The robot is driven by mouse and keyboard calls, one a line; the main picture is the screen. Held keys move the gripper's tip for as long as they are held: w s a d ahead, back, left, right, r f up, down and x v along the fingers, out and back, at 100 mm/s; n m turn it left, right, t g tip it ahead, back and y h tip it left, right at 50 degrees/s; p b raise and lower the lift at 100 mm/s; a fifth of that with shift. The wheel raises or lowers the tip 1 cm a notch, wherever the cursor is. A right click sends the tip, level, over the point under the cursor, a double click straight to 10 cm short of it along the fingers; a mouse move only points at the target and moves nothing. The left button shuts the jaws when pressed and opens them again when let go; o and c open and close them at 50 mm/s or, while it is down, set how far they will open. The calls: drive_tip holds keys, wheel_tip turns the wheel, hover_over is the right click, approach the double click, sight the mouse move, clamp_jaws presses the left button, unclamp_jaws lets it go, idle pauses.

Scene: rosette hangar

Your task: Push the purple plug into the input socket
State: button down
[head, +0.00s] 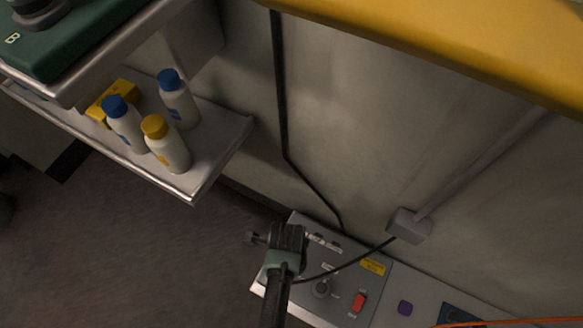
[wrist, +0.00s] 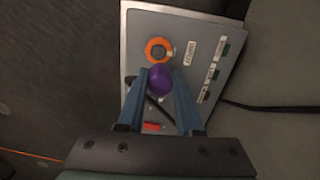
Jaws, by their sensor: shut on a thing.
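My gripper (head: 287,238) is over the left end of the grey panel in the head view. In the wrist view its two blue fingers (wrist: 161,92) are shut on the round purple plug (wrist: 160,79), with a dark cable trailing behind it. An orange-ringed socket (wrist: 158,50) lies on the panel just above the plug in the wrist picture; a small white label sits beside it, too blurred to read. The plug looks apart from the ring's hole, but its height over the panel cannot be told. The head view hides the plug and this socket behind my gripper.
The grey panel (head: 338,270) carries a dark knob (head: 321,288) and a red switch (head: 359,302). A thin cable runs from my gripper to a grey wall box (head: 408,226). A shelf (head: 205,173) with bottles stands left. A yellow beam (head: 450,40) crosses the upper right.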

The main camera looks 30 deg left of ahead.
drive_tip(key=shift+s+a+f+m, duration=0.2)
drive_tip(key=shift+f+m, duration=0.1)
drive_tip(key=shift+f, duration=0.15)
wheel_tip(320, 180, down, 5)
drive_tip(key=b, duration=0.6)
drive_tip(key=shift+f, duration=0.2)
drive_tip(key=shift+r+p, duration=0.1)
drive_tip(key=shift+p, duration=0.6)
idle(1.2)
drive_tip(key=shift+f, duration=0.35)
idle(0.9)
drive_tip(key=c, duration=0.5)
unclamp_jaws()
wheel_tip(320, 180, up, 13)
drive_tip(key=p, duration=0.7)
drive_tip(key=shift+p, duration=0.35)
